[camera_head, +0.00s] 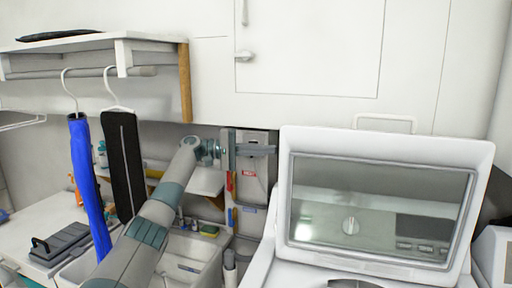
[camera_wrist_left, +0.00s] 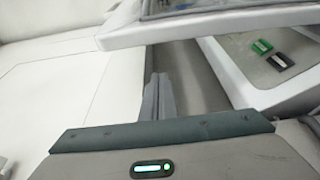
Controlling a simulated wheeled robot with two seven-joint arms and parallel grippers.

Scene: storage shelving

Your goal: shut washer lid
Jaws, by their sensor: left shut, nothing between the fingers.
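The white washer (camera_head: 258,272) stands at the right in the head view. Its lid (camera_head: 388,140), a white frame around a glass window, is raised and leans back toward the wall. My left arm reaches up from the bottom, and my left gripper (camera_head: 262,149) is just left of the lid's upper left edge. I cannot tell whether it touches the lid. In the left wrist view the gripper's fingers (camera_wrist_left: 158,98) are together with nothing between them. A white edge that looks like the lid (camera_wrist_left: 200,28) crosses the top there. My right gripper is not in view.
White cabinets (camera_head: 310,45) hang behind the lid. At left, a blue garment (camera_head: 88,185) and a black one (camera_head: 124,165) hang from a shelf rod (camera_head: 95,73) near my arm. A sink (camera_head: 180,268) stands left of the washer. Another white machine (camera_head: 492,255) stands at far right.

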